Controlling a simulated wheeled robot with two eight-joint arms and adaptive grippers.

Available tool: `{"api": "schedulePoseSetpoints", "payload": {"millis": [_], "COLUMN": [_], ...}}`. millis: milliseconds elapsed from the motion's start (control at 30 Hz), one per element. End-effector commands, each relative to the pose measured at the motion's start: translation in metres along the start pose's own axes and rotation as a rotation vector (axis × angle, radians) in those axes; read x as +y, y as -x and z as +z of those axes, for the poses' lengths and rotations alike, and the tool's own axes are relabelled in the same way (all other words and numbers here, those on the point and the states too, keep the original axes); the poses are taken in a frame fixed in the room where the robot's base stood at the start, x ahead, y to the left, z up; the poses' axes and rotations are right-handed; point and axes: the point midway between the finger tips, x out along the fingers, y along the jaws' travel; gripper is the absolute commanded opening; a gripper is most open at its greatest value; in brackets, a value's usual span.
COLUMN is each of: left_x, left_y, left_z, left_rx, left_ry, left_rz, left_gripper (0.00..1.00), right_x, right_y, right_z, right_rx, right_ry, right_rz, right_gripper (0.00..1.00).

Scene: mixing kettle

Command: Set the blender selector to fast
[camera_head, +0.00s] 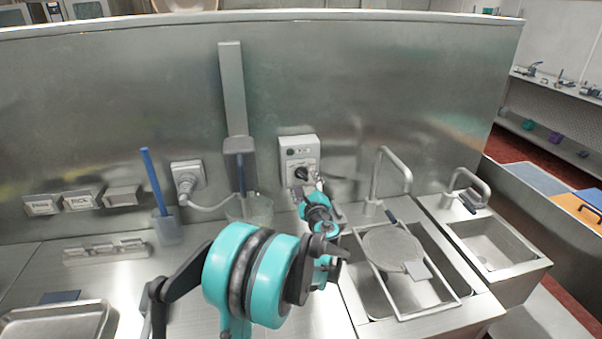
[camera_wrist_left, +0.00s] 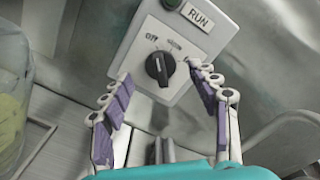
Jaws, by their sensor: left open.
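The blender's control box (camera_head: 299,160) is a light grey box on the steel back wall, right of the blender column (camera_head: 232,90). Its black selector knob (camera_wrist_left: 160,68) is in the middle of the left wrist view, under a green button and a RUN label (camera_wrist_left: 198,17). An "off" mark shows left of the knob; the marks at its right are too small or partly hidden to read. My left gripper (camera_wrist_left: 164,103) is open, its purple-padded fingers on either side below the knob, apart from it. In the head view the left gripper (camera_head: 310,188) is just below the box. My right gripper is not in view.
A clear container (camera_head: 250,209) stands under the blender column, left of the box. A sink (camera_head: 415,290) with a tap (camera_head: 388,172) is at the right. A blue-handled tool (camera_head: 153,180) stands in a holder at the left. A metal tray (camera_head: 55,322) lies at the front left.

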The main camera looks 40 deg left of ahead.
Motion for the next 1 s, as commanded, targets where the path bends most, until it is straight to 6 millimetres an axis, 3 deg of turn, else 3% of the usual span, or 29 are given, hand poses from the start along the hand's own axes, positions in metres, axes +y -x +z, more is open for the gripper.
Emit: {"api": "schedulePoseSetpoints", "payload": {"millis": [100, 733, 967, 1000], "left_x": [0.000, 0.000, 0.000, 0.000], "left_y": [-0.015, -0.023, -0.023, -0.023], "left_z": [0.001, 0.000, 0.000, 0.000], "left_rx": [-0.002, 0.000, 0.000, 0.000], "left_ry": [0.001, 0.001, 0.001, 0.001], "left_rz": [0.002, 0.001, 0.001, 0.001], "left_gripper": [0.60, 0.60, 0.02, 0.00], "right_x": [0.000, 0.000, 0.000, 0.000], "right_y": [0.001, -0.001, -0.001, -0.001], "right_z": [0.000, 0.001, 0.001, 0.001], "right_rx": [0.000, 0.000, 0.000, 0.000], "right_ry": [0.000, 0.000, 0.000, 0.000], "right_rz": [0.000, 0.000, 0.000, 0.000], "right_gripper": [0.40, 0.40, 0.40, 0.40]}}
